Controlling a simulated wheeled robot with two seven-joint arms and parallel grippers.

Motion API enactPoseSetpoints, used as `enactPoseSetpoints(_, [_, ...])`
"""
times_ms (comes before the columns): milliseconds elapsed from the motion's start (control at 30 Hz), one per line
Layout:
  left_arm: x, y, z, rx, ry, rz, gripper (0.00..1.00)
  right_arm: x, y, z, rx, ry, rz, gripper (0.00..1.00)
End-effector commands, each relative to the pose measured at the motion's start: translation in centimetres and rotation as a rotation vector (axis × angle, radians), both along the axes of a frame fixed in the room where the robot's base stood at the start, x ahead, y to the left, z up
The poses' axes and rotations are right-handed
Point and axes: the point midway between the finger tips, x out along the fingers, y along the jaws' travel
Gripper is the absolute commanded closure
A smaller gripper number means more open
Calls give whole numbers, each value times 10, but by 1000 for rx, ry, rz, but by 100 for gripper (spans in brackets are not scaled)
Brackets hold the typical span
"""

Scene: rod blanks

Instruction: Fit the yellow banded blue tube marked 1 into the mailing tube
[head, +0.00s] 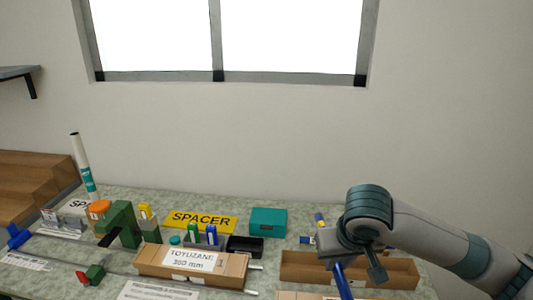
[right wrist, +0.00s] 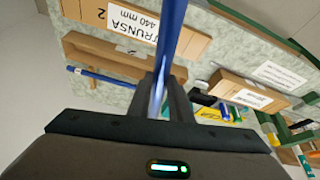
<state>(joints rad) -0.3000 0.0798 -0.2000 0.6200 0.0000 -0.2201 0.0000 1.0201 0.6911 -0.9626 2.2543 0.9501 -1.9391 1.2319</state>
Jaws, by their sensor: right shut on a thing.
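My right gripper (head: 345,243) is shut on a blue tube (head: 342,282), held tilted above the front right of the table. A yellow band shows near its far end, beyond the gripper, in the head view. In the right wrist view the blue tube (right wrist: 172,35) runs up from between the fingers (right wrist: 160,100). No number on it can be read. A white tube with a teal label (head: 84,165), which may be the mailing tube, stands upright and slightly tilted at the back left, far from the gripper. My left gripper is not in view.
An open cardboard tray (head: 294,272) lies below my right gripper; another blue rod (right wrist: 97,76) lies beside it. A labelled cardboard box (head: 160,262), green stand (head: 123,224), teal box (head: 268,221), black bin (head: 245,246) and yellow SPACER sign (head: 200,221) crowd the table.

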Motion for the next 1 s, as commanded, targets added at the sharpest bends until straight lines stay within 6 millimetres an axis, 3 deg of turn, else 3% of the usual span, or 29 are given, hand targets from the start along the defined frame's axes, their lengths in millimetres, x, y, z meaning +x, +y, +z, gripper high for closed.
enactPoseSetpoints(167, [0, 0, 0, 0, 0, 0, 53, -4, 1, -24, 3, 6, -1, 100])
enactPoseSetpoints(600, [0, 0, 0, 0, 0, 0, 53, -32, 0, -123, 1, 6, -1, 100])
enactPoseSetpoints(733, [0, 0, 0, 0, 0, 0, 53, -36, 0, -134, 0, 2, 0, 100])
enactPoseSetpoints(1000, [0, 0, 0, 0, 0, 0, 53, -37, 0, -136, -1, 0, 1, 100])
